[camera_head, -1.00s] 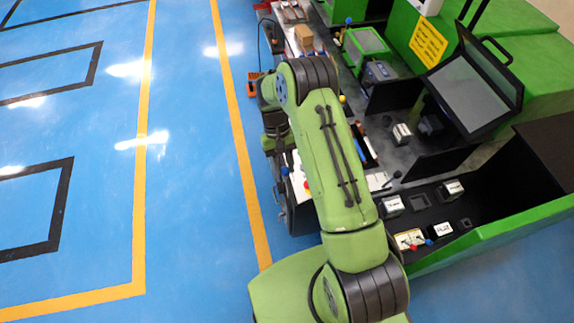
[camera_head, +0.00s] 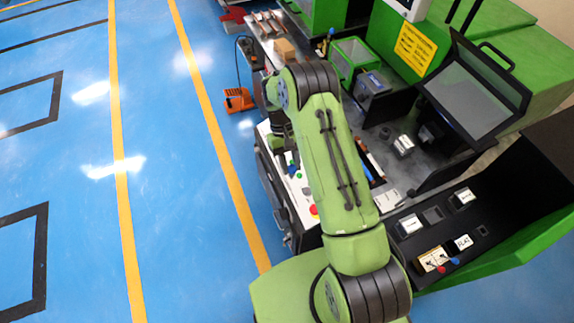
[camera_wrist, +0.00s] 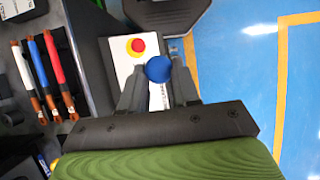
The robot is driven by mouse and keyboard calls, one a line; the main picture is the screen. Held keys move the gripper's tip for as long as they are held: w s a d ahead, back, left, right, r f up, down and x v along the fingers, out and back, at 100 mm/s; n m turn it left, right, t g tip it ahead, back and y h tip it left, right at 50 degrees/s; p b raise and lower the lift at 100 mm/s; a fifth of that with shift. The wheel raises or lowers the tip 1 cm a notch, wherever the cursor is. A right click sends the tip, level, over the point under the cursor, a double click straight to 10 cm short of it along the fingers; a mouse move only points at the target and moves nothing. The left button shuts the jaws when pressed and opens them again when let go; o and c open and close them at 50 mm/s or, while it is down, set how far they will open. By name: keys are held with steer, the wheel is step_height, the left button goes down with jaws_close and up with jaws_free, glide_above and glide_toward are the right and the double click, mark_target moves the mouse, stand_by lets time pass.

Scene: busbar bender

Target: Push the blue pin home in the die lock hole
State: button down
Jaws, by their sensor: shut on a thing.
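In the wrist view my gripper (camera_wrist: 158,85) is shut on the blue pin (camera_wrist: 158,68). Only the pin's round blue knob shows, between the two grey fingertips; its shank is hidden below the knob. The pin is held in front of a white control panel (camera_wrist: 122,62) with a red button on a yellow ring (camera_wrist: 137,46). Whether it touches anything there cannot be told. In the head view my arm hides the gripper and held pin. I cannot pick out the die lock hole in either view.
Red, white and blue handled tools (camera_wrist: 52,58) lie left in the wrist view. The head view shows a green machine with a tilted screen (camera_head: 470,92), a black tray area (camera_head: 440,225) and an orange foot pedal (camera_head: 238,100). Blue floor (camera_head: 150,200) at left is clear.

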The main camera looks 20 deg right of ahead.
steer(key=w+d+n+t+h, duration=0.1)
steer(key=w+d+n, duration=0.1)
steer(key=d+n, duration=0.2)
steer(key=w+d+n+t+h+b, duration=0.1)
steer(key=w+d+n, duration=0.2)
steer(key=d, duration=0.6)
steer(key=w+d+n+t+h, duration=0.1)
steer(key=w+d+n+h, duration=0.1)
steer(key=d+n, duration=0.2)
steer(key=shift+w+d+f+n+b, duration=0.15)
steer(key=shift+w+d+n, duration=0.05)
steer(key=shift+d, duration=0.65)
steer(key=shift+w+d+f+n+b, duration=0.15)
steer(key=shift+d+n, duration=0.05)
steer(key=shift+d, duration=0.6)
steer(key=d+r+n+t, duration=0.2)
steer(key=d+n, duration=0.4)
steer(key=d, duration=0.3)
steer(key=d+r+n+t+b, duration=0.1)
steer(key=d+r+n+t, duration=0.1)
steer(key=d+n, duration=0.4)
steer(key=d+t, duration=0.1)
steer(key=d, duration=0.3)
steer(key=shift+d+r, duration=0.15)
steer(key=shift+b, duration=0.4)
steer(key=shift+f+b, duration=2.1)
steer(key=shift+f, duration=0.8)
steer(key=shift+f+b, duration=0.1)
steer(key=shift+b, duration=0.4)
